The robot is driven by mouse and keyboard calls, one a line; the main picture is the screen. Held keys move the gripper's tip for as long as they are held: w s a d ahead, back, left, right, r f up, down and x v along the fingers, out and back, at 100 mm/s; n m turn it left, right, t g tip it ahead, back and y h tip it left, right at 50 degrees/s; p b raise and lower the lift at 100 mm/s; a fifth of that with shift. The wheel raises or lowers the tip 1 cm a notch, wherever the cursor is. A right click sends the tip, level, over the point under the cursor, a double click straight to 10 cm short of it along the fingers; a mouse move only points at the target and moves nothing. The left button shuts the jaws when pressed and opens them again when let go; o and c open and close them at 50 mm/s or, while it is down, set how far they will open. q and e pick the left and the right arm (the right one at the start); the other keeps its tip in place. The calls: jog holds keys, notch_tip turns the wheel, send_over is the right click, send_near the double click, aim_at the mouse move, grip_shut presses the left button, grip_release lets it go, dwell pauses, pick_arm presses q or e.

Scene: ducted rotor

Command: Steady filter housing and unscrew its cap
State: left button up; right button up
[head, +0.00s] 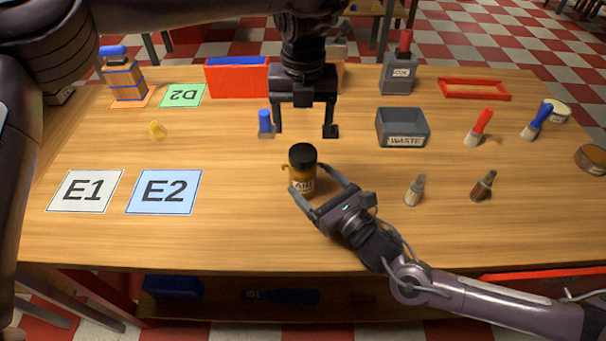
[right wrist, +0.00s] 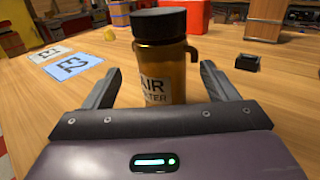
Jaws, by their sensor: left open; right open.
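The filter housing (head: 303,180) is an amber jar with a white label, standing upright on the table. Its black cap (head: 302,155) sits on top. In the right wrist view the housing (right wrist: 163,75) stands between my fingers, with the black cap (right wrist: 159,21) above them and a small side handle on the right. My right gripper (head: 317,180) is open around the housing's body, with gaps visible at the sides in the wrist view. My left gripper (head: 305,134) is open and empty, pointing down above and behind the cap.
A blue-topped small item (head: 265,122) stands beside my left gripper. The grey WASTE bin (head: 403,127) is to the right, with small bottles (head: 415,190) (head: 483,186) in front. The E1 (head: 85,191) and E2 (head: 163,192) mats lie flat at left. The front left table is clear.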

aim_at(311, 179)
pick_arm(q)
jog(key=shift+w+a+f, duration=0.1)
jog(key=shift+w+f, duration=0.1)
jog(key=shift+w, duration=0.15)
pick_arm(e)
jog(key=x, duration=0.4)
jog(key=shift+w+f, duration=0.2)
jog(key=shift+w, duration=0.05)
pick_arm(q)
jog(key=shift+s+r, duration=0.1)
jog(key=shift+s, duration=0.05)
pick_arm(e)
jog(key=shift+w+a+r, duration=0.1)
jog(key=shift+w+a, duration=0.15)
jog(key=shift+a, duration=0.05)
